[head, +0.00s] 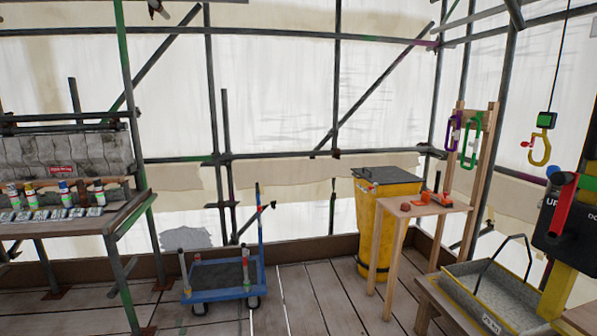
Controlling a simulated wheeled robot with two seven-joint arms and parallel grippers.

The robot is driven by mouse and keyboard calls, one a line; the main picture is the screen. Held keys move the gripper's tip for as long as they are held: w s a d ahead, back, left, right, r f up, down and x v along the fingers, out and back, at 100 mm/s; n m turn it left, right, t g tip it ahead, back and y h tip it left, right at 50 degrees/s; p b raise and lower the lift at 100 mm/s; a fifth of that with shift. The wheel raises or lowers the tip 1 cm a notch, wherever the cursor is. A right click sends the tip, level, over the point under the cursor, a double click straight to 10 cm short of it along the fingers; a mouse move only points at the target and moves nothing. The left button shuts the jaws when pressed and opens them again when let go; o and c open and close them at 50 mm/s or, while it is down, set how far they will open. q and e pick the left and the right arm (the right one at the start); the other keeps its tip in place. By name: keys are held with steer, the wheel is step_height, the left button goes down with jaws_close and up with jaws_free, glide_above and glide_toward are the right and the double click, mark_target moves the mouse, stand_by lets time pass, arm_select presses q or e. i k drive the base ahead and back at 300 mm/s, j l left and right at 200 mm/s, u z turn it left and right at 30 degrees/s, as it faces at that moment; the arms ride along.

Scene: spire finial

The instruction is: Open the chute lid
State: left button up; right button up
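The chute (388,187) is a tall yellow bin-like tube standing on the boards right of centre, behind a small wooden table. Its dark grey lid (385,175) lies flat across the top and looks closed, with a small handle-like piece at its far left edge. The lower right part of the chute is hidden by the wooden table. Neither of my grippers shows in the head view.
A small wooden table (425,203) with an orange tool (433,199) stands before the chute. A blue trolley (219,277) is at centre left. A grey trough (490,291) sits at lower right. A hoist hook (541,148) hangs at right. Floorboards (305,295) ahead are clear.

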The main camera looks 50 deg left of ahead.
mark_target(387, 174)
steer(key=u, duration=1)
steer(key=i+j+z, duration=0.1)
steer(key=i+j, duration=0.25)
steer(key=i, duration=0.15)
steer(key=i+j+z, duration=0.1)
steer(key=i+j, duration=0.3)
steer(key=i, duration=0.1)
